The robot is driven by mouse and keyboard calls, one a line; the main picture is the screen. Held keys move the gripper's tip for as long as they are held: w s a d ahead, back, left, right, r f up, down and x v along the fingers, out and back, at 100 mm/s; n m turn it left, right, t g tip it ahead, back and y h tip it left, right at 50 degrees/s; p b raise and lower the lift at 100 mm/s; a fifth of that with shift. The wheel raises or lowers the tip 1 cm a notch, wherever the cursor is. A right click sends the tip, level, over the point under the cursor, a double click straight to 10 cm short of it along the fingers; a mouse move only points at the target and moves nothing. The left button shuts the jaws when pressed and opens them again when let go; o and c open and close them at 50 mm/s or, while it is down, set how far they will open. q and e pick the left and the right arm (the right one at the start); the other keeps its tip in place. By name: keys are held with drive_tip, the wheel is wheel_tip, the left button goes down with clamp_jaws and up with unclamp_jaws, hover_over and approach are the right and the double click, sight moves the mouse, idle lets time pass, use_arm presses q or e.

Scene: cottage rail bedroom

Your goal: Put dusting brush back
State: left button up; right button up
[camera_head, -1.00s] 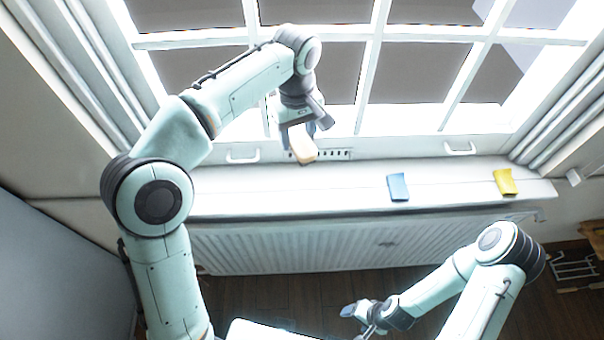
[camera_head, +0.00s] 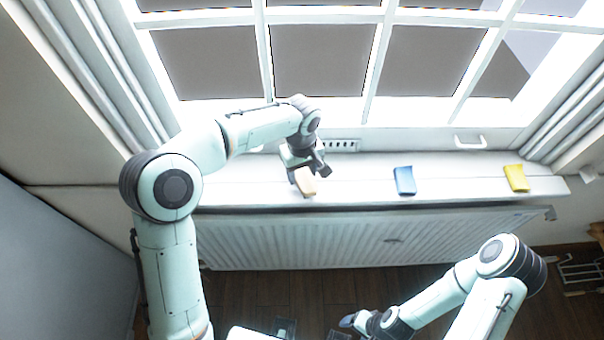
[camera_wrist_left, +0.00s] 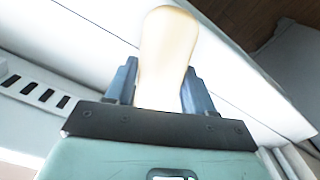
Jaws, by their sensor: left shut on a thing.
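My left gripper (camera_head: 307,172) is shut on a light wooden piece, which I take to be the dusting brush (camera_head: 305,184). In the left wrist view the tan, rounded end of the brush (camera_wrist_left: 166,50) sticks out between the two dark fingers of the left gripper (camera_wrist_left: 160,85). The rest of the brush is hidden by the gripper. The brush is over the white windowsill (camera_head: 352,192), near its front edge; I cannot tell whether it touches. My right gripper (camera_head: 358,322) is low in front of the radiator, small and partly hidden, its jaws unclear.
A blue cloth or sponge (camera_head: 404,180) and a yellow one (camera_head: 516,178) lie on the sill to the right. The ribbed white radiator (camera_head: 330,240) is below. A window handle (camera_head: 470,142) stands behind. The sill between brush and blue piece is clear.

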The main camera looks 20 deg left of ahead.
sight(302, 172)
use_arm(q)
drive_tip(key=shift+f, duration=0.6)
drive_tip(key=o, duration=1)
wheel_tip(302, 172, up, 12)
drive_tip(key=p, duration=0.1)
use_arm(e)
drive_tip(key=shift+w+r, duration=0.6)
drive_tip(key=shift+r, duration=0.35)
